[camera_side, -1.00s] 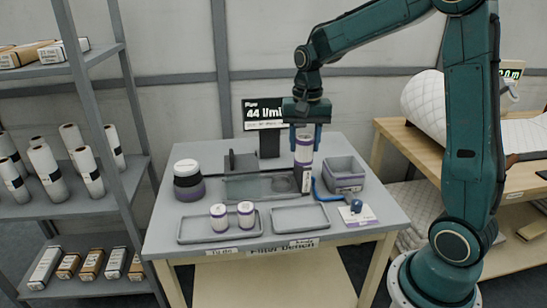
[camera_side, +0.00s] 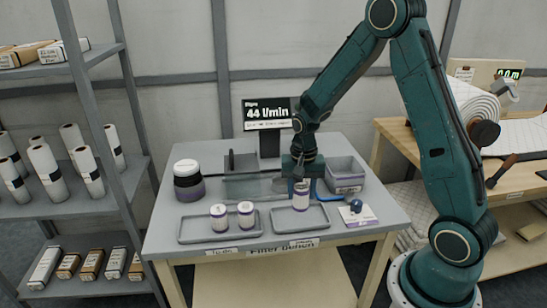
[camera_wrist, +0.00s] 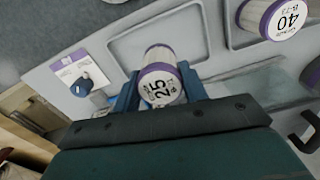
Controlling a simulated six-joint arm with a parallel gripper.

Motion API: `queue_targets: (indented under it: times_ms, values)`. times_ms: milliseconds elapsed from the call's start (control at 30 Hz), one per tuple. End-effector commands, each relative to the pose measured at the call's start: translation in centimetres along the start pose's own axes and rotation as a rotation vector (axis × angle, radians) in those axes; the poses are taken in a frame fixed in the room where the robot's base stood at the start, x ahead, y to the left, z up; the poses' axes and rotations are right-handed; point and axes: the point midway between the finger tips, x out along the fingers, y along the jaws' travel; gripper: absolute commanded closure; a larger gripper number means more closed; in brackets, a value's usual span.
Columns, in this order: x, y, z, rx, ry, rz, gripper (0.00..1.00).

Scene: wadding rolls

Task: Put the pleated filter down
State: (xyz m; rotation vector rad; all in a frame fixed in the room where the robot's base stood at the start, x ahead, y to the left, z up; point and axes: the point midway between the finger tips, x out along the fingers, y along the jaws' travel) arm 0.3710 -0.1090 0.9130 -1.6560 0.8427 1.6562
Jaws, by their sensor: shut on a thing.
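The pleated filter (camera_side: 301,196) is a pale cylinder with purple end bands, upright in the side view. In the wrist view the filter (camera_wrist: 160,80) shows "25" on its end, between the two fingers. My gripper (camera_side: 301,183) is shut on it, and the gripper (camera_wrist: 160,90) shows from above in the wrist view. The filter is at the far part of the right-hand grey tray (camera_side: 322,225); I cannot tell whether its base touches the tray. Two similar filters (camera_side: 219,216) (camera_side: 245,214) stand in the left-hand tray (camera_side: 190,240).
A grey bin (camera_side: 346,180) stands behind to the right. A white, black and purple jar (camera_side: 188,181) stands at the left. A display (camera_side: 267,114) reading "44 l/min" stands at the back.

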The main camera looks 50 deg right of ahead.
Motion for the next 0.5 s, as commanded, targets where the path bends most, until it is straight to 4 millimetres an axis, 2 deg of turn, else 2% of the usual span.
queue_targets:
  times_ms: [100,367,500]
  values:
    - [0.7,0.0,0.0,0.0,0.0,0.0,0.84]
    - [1.1,0.0,0.0,0.0,0.0,0.0,0.84]
    - [2.2,0.0,0.1,0.0,-0.002,0.002,0.84]
